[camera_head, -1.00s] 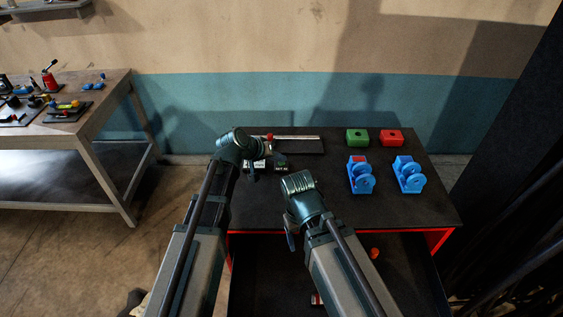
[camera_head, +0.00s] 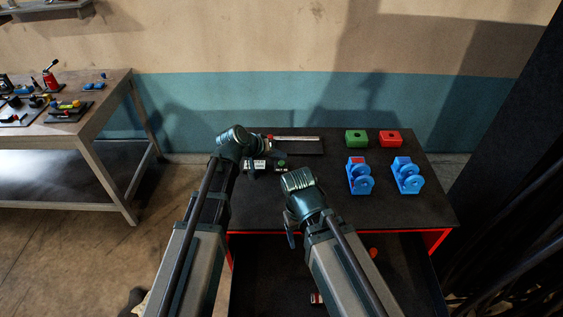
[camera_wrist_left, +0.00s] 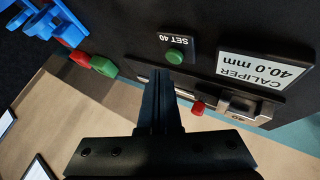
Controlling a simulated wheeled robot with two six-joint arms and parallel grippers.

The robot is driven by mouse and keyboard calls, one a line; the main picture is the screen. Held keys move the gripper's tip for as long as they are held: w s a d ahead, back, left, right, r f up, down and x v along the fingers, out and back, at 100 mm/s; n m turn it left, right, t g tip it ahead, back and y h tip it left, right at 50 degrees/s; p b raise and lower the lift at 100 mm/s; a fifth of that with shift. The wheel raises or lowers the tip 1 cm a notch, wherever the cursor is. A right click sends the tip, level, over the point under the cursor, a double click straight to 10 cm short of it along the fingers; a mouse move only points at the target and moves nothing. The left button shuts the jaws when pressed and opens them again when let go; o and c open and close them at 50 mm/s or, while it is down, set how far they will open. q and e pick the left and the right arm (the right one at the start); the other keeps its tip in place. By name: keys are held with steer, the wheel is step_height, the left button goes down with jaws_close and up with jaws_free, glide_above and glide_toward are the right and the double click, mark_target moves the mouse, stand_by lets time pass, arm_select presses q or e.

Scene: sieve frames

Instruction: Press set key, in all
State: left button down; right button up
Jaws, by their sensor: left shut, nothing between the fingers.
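The set key is a small dark plate marked "SET 40" with a round green button (camera_wrist_left: 176,56); the button also shows in the head view (camera_head: 281,162) near the left end of the dark table. My left gripper (camera_wrist_left: 162,76) is shut and empty, its fingertips close to the green button in the left wrist view. Whether they touch it I cannot tell. A white card (camera_wrist_left: 264,73) reading "CALIPER 40.0 mm" lies beside the key. The caliper (camera_head: 297,138) lies behind them, with a red knob (camera_wrist_left: 198,108). My right gripper (camera_head: 291,232) hangs over the table's front; its fingers are unclear.
A green block (camera_head: 357,138) and a red block (camera_head: 390,138) stand at the back right. The table's (camera_head: 400,213) front right is clear. A cluttered workbench (camera_head: 100,118) stands at the left.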

arm_select(q)
step_height(320, 180, up, 5)
steer(key=p, duration=0.4)
steer(key=shift+p, duration=0.35)
arm_select(e)
step_height(320, 180, up, 5)
arm_select(q)
steer(key=shift+f, duration=0.1)
arm_select(e)
steer(key=shift+f, duration=0.1)
